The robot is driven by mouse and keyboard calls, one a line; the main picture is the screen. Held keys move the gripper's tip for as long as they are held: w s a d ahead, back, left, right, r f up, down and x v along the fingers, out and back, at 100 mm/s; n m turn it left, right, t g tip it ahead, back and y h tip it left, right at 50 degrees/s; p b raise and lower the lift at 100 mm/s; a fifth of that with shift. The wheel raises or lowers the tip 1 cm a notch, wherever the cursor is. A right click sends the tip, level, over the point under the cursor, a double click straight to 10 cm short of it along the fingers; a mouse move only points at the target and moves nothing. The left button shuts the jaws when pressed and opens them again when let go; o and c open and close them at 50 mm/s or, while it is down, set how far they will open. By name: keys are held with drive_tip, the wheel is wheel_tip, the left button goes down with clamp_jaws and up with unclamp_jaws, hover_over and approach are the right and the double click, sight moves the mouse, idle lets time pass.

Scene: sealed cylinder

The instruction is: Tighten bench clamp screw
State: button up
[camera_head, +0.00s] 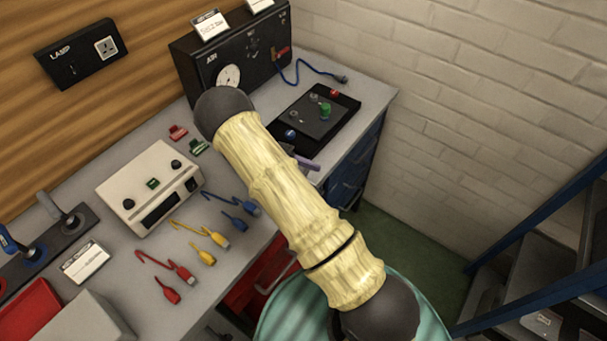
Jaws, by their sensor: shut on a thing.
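My arm, in a cream sleeve with dark joints, crosses the middle of the view and covers part of the bench's front edge. A small purple part (306,163) shows at the bench's front edge, just right of the arm. I cannot tell whether it belongs to the bench clamp or its screw. No other clamp part can be made out.
The grey bench (375,95) carries a black AIR unit (203,75), a black control box (318,122), a cream instrument (150,188), and red (165,277), yellow (203,240) and blue (234,212) leads. A blue rack (540,245) stands at right. Green floor shows between bench and rack.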

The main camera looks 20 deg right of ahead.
drive_tip(key=shift+r+m+g+y, duration=0.15)
drive_tip(key=shift+m+g+y, duration=0.95)
drive_tip(key=shift+g+y, duration=0.15)
drive_tip(key=o, duration=1)
